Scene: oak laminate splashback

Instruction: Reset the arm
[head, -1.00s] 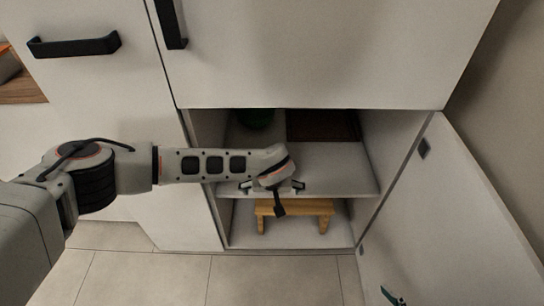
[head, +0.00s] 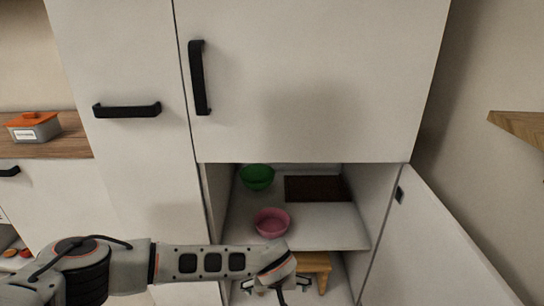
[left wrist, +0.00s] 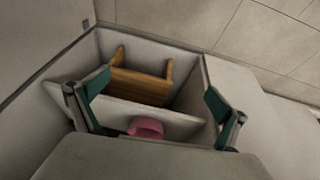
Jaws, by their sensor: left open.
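My left arm comes in from the left in the head view, low in front of the open cabinet. My left gripper (head: 276,288) is at the bottom of that view, below the pink bowl and in front of the wooden stool. In the left wrist view its two fingers (left wrist: 158,108) are spread wide with nothing between them. The pink bowl (head: 272,222) stands on the cabinet shelf (head: 325,225) and also shows in the left wrist view (left wrist: 146,128). My right gripper is not in view.
A green bowl (head: 257,176) and a dark brown flat item (head: 315,188) are at the back of the shelf. A wooden stool (head: 317,265) stands below it. The open cabinet door (head: 430,245) is at right. A grey box with an orange lid (head: 33,127) sits on the left counter.

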